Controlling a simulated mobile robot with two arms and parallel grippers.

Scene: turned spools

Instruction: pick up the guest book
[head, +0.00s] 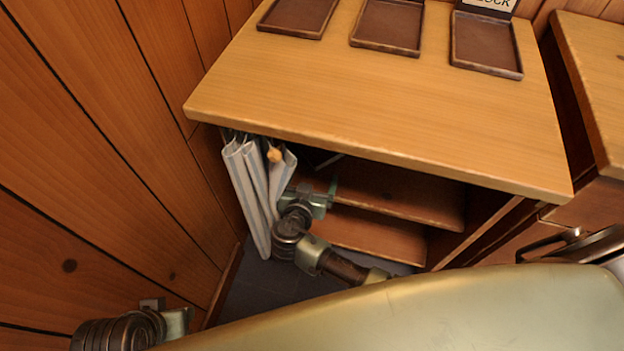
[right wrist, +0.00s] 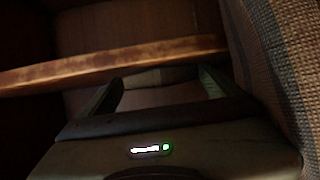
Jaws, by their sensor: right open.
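I cannot make out the guest book for certain in either view. My right gripper (head: 319,192) is at the open front of the shelf unit, just right of the pale curtain, below the wooden top. In the right wrist view its two fingers (right wrist: 160,82) are apart. A dim greyish-tan band shows between them, too dark to identify. My left gripper (head: 172,318) is low at the left, partly cut off by my own body, and its jaws are not clear.
The wooden counter (head: 390,100) overhangs the shelves and carries three shallow brown trays (head: 388,26). Inside are a shelf board (head: 400,195) and a lower board (head: 365,232). The gathered curtain (head: 245,190) hangs at the left. A plank wall (head: 95,150) stands close on the left.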

